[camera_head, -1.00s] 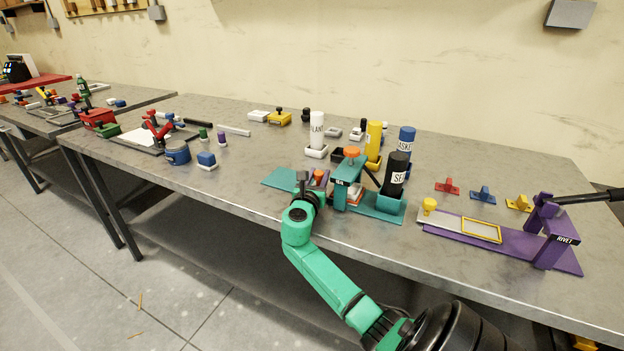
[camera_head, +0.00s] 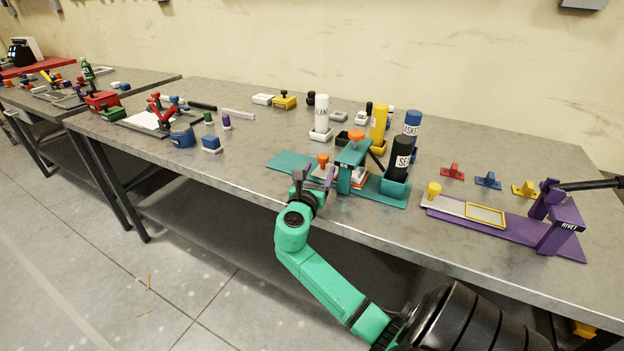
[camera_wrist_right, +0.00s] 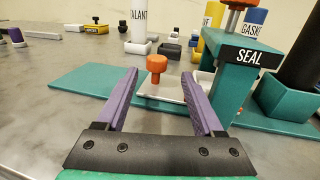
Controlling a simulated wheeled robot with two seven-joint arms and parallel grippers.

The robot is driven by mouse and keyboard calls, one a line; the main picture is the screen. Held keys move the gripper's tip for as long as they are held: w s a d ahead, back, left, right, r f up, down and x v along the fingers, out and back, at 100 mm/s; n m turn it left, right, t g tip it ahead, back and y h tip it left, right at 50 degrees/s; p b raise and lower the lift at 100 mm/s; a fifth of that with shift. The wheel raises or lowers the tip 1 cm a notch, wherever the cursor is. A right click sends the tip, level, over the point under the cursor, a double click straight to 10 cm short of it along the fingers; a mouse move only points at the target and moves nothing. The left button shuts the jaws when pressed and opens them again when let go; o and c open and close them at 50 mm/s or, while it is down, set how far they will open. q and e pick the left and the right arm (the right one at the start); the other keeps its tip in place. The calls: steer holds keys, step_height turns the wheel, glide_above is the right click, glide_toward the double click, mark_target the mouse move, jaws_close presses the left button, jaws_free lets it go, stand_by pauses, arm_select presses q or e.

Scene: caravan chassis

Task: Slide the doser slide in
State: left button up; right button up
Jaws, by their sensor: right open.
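The doser slide is a pale plate (camera_wrist_right: 172,90) with an orange knob (camera_wrist_right: 156,66), sticking out to the left of the teal SEAL station (camera_wrist_right: 228,80). In the head view its orange knob (camera_head: 323,160) stands left of the station's upright (camera_head: 350,165). My right gripper (camera_head: 313,178) is open, its two purple fingers pointing toward the slide. In the wrist view the knob shows between the fingers (camera_wrist_right: 160,76), beyond their tips; contact is not visible. The slide's inner end is hidden behind the upright. My left gripper is not in view.
The teal base (camera_wrist_right: 90,88) extends left of the slide. A black SEAL canister (camera_head: 400,158) stands right of the upright in a teal holder. The purple RIVET station (camera_head: 560,225) is farther right. Bare bench (camera_head: 250,165) lies to the left.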

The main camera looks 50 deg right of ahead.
steer(key=v, duration=0.8)
steer(key=shift+f, duration=0.1)
